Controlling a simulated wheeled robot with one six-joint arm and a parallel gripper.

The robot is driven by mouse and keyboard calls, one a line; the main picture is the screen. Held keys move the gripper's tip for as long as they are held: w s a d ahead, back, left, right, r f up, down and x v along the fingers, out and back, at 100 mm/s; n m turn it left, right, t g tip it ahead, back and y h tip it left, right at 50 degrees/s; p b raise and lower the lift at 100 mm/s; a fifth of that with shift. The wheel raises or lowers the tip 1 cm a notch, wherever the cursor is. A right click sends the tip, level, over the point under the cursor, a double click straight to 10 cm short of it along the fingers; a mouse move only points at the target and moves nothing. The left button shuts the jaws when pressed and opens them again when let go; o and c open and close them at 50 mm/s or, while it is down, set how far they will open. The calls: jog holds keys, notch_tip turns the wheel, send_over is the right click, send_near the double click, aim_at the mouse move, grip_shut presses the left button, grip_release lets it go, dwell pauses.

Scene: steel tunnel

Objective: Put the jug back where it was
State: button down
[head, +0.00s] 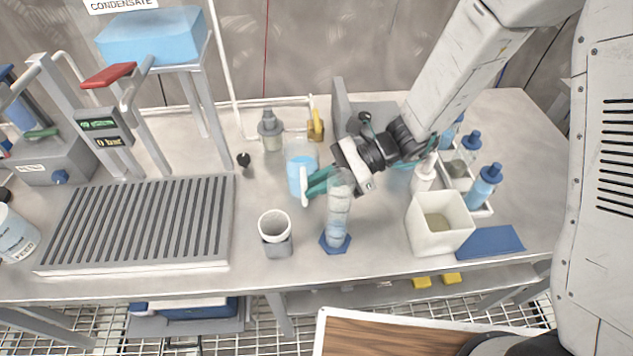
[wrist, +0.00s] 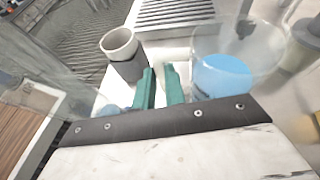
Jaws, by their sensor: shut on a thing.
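The jug (head: 297,164) is clear with blue liquid inside and a pale handle facing the front. It appears upright near the middle of the bench; I cannot tell whether its base touches the bench. It also shows at the right in the wrist view (wrist: 222,76). My gripper (head: 314,184) reaches in from the right with its teal fingers shut on the jug's handle.
A clear measuring cylinder (head: 338,217) on a blue base stands close in front of my gripper. A white cup in a grey holder (head: 275,232) stands front left of it. A slatted rack (head: 140,222) is at left; a cream square container (head: 438,224) and blue-capped bottles (head: 486,184) are at right.

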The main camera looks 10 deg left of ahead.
jog(key=shift+f, duration=0.1)
jog(key=c, duration=1.5)
grip_release()
jog(key=shift+o, duration=0.2)
jog(key=shift+w+d+r, duration=0.15)
jog(key=shift+d+r, duration=0.1)
jog(key=v, duration=1.1)
jog(key=s+d+r+n+t+h, duration=0.3)
jog(key=s+d+r+n+h, duration=0.3)
jog(key=d, duration=0.5)
jog(key=s+d+r+n+t+h, duration=0.4)
jog(key=s+d+r+n+h, duration=0.2)
jog(key=s+d+r, duration=0.4)
jog(key=shift+s+d+n, duration=0.5)
jog(key=shift+s+d, duration=0.35)
jog(key=shift+s, duration=0.25)
